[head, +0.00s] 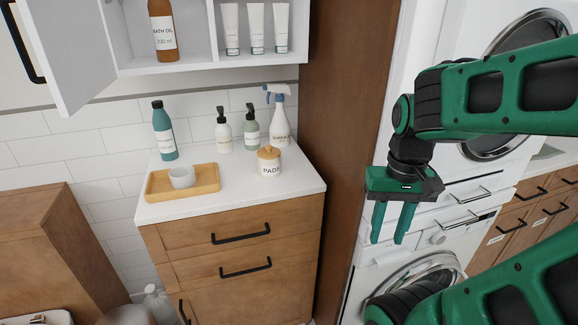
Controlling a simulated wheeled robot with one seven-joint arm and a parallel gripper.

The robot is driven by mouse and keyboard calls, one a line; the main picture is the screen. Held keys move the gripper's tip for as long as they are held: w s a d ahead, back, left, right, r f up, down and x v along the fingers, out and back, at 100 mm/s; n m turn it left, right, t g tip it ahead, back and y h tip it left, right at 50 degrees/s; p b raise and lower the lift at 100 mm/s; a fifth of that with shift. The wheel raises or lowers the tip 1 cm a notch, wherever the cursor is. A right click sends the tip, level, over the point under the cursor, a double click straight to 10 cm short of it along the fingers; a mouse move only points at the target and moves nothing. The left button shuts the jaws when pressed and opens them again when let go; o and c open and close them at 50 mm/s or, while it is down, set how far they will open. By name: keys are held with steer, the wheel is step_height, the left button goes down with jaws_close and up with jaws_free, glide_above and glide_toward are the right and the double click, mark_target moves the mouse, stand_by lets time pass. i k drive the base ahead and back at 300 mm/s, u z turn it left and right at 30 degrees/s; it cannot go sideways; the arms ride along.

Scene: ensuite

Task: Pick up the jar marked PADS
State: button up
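The jar marked PADS (269,168) is a short white jar with a wooden lid. It stands upright on the white countertop (235,200) of a wooden cabinet, right of the wooden tray. My gripper (388,238) hangs to the right of the counter, in front of the white washing machines, with its green fingers pointing down. The fingers are apart with nothing visible between them. The gripper is clear of the jar.
Behind the jar stand a spray bottle (280,122), a green pump bottle (251,130) and a white pump bottle (223,132). A teal bottle (164,133) and a tray (207,184) holding a cup (182,177) are left. An open wall cabinet (195,65) hangs above.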

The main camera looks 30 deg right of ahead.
mark_target(267, 169)
steer(key=z, duration=1.9)
steer(key=k, duration=2.25)
steer(key=u, duration=1)
steer(key=i, duration=1)
steer(key=z, duration=0.05)
